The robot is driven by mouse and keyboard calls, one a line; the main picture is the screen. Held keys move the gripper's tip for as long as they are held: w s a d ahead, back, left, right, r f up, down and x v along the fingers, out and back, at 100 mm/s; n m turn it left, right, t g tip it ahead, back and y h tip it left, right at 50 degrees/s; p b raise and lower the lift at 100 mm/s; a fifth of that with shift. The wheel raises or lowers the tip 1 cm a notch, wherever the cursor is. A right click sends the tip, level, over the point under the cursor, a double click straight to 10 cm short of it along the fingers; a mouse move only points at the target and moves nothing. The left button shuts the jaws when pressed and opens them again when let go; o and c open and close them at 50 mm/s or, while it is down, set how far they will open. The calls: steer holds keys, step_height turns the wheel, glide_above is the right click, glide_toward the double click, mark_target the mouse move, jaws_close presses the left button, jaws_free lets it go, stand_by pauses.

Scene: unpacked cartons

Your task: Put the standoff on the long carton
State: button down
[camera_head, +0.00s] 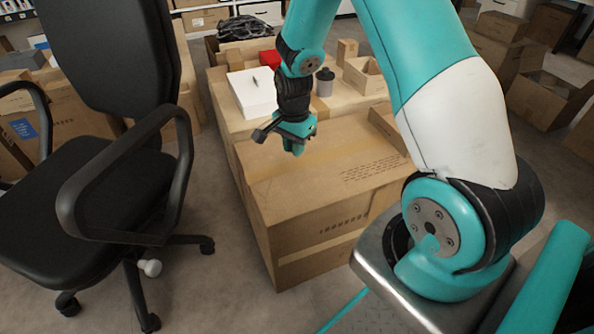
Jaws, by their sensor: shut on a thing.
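My gripper (298,148) points down above the top of a large closed brown carton (285,222), which looks like the long carton. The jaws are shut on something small. I take it to be the standoff, but the jaws and the viewing distance hide its shape. The carton has tape and printed text on its top and front side. Its top below the gripper is bare. I cannot tell the exact gap between the fingertips and the carton top.
Behind stand a white paper stack (252,92), a grey canister (324,82), a red item (270,59) and an open small box (364,74). A black office chair (110,170) is at left. More cartons (548,98) stand at right.

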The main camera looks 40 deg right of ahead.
mark_target(294, 173)
steer(key=shift+f+b, duration=1)
steer(key=shift+f, duration=2.6)
steer(key=shift+f, duration=0.2)
steer(key=c, duration=1.1)
jaws_free()
steer(key=shift+o, duration=0.2)
steer(key=shift+r, duration=0.15)
